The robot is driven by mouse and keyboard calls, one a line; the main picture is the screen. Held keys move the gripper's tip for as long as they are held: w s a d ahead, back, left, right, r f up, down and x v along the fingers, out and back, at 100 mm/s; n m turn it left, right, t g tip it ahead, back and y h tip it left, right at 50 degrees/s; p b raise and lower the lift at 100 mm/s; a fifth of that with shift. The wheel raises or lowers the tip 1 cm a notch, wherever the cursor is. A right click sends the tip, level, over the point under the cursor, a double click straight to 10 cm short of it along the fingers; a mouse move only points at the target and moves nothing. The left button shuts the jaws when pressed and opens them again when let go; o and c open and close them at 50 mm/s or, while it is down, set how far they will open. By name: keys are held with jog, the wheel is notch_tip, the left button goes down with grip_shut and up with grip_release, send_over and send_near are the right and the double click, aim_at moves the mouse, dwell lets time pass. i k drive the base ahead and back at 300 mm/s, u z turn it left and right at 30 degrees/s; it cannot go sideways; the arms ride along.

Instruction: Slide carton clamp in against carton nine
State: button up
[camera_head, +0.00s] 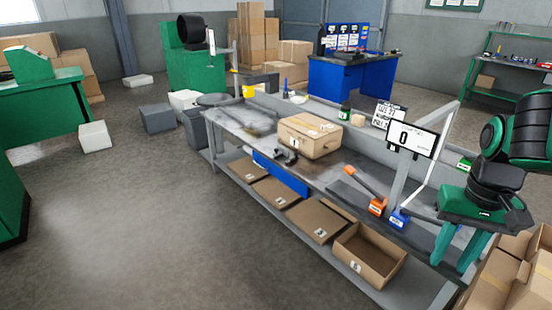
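A closed cardboard carton (310,138) sits on the grey workbench (240,143), with small labels on it. Its number is too small to read, so I cannot tell if it is carton nine. A dark grey piece (285,156), possibly the carton clamp, lies at the carton's front left corner. I cannot tell whether it touches the carton. My gripper (463,262) is at the right end of the bench, well to the right of the carton. Its green fingers point down and stand apart, with nothing seen between them.
An open carton (368,254) and several flatter ones fill the lower shelf.

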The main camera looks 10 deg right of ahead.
aim_at(279, 152)
jog(key=k, duration=0.8)
jog(key=u, duration=0.4)
jog(key=i, duration=2.1)
jog(key=z, duration=0.6)
